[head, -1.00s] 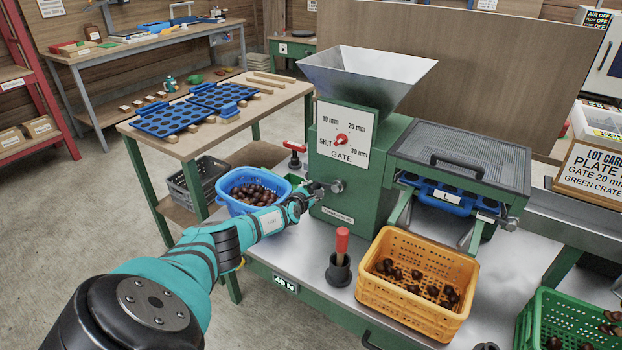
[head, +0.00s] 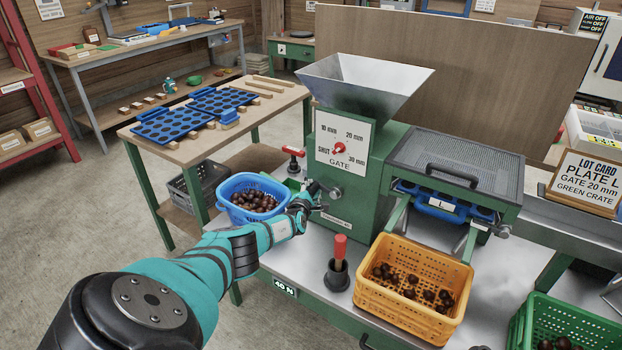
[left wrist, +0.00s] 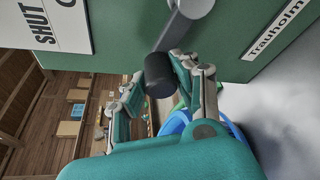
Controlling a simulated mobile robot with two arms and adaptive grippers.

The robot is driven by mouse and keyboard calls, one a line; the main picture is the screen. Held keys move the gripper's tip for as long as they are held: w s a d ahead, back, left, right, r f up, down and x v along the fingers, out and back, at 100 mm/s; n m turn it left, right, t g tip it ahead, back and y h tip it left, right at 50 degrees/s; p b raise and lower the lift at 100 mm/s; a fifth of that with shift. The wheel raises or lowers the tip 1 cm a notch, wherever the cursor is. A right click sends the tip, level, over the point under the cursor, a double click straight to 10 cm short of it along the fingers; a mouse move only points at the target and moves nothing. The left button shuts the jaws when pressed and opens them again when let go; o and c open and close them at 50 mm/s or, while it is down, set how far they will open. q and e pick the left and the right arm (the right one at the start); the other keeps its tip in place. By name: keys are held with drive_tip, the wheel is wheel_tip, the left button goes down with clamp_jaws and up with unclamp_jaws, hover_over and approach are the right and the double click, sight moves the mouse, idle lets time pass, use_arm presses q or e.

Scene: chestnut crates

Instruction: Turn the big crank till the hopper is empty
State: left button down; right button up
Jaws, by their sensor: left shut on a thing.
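The big crank (head: 335,193) sits low on the front of the green machine. In the left wrist view its grey arm (left wrist: 184,22) carries a black handle (left wrist: 159,76). My left gripper (head: 312,202) is shut on that handle, with its fingers on both sides in the left wrist view (left wrist: 158,85). The metal hopper (head: 368,85) stands on top; its visible inner walls are bare, and its bottom is hidden. The red gate knob (head: 339,148) is on the white dial; its setting is too small to tell. My right gripper is not in view.
A blue basket of chestnuts (head: 228,187) stands close beside my left gripper. A blue plate marked L (head: 442,205) sits under the grey mesh cover.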

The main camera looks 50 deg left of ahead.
use_arm(q)
drive_tip(key=shift+a+r, duration=0.1)
drive_tip(key=c, duration=1.1)
unclamp_jaws()
drive_tip(key=shift+o, duration=0.6)
drive_tip(key=shift+s+d+f, duration=0.35)
drive_tip(key=shift+s+d, duration=0.15)
drive_tip(key=shift+s+d+r, duration=0.2)
drive_tip(key=shift+s+r, duration=0.15)
drive_tip(key=shift+s, duration=0.15)
drive_tip(key=v, duration=0.5)
drive_tip(key=shift+r, duration=0.2)
